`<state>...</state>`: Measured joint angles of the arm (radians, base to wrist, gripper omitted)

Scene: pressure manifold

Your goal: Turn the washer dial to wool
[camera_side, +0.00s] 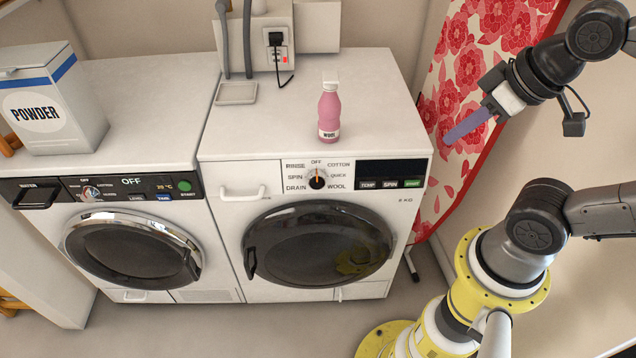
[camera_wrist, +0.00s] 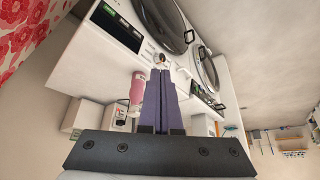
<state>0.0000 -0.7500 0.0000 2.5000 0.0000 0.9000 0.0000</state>
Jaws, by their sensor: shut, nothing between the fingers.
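The washer is the right-hand white machine (camera_side: 222,235). Its round dial (camera_side: 317,180) sits on the upper front panel, dark with an orange pointer that points up at OFF. WOOL is printed to the dial's lower right, with COTTON, QUICK, DRAIN, SPIN and RINSE around it. In the wrist view the dial (camera_wrist: 160,58) shows just beyond my fingertips, partly hidden by them. My gripper (camera_side: 451,137) has long purple fingers, shut and empty. It is in the air right of the washer, apart from the dial. The fingers also show in the wrist view (camera_wrist: 160,75).
A pink bottle (camera_side: 329,112) stands on the washer top behind the dial. A white drawer handle (camera_side: 243,191) is left of the dial. A second machine (camera_side: 130,250) stands at left with a powder box (camera_side: 50,100) on top. A floral ironing board (camera_side: 455,75) leans at right.

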